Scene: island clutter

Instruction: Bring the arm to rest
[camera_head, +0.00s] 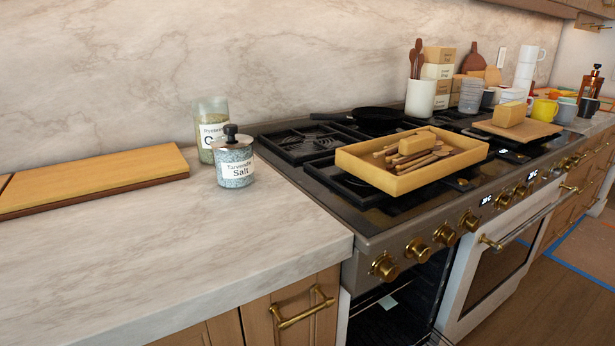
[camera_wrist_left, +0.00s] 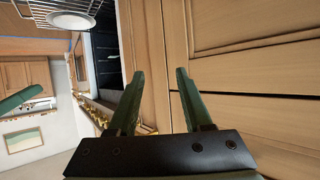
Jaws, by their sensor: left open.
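My left gripper (camera_wrist_left: 157,100) shows in the left wrist view. Its two green fingers are apart with nothing between them. It is in front of wooden cabinet doors (camera_wrist_left: 230,25), and the view is tilted. Neither of my grippers shows in the head view.
In the head view, a salt jar (camera_head: 235,165) and another jar (camera_head: 209,122) stand on the marble counter (camera_head: 150,245), near a cutting board (camera_head: 100,178). A wooden tray (camera_head: 365,176) with utensils sits on the stove (camera_head: 390,232). The counter's front is clear.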

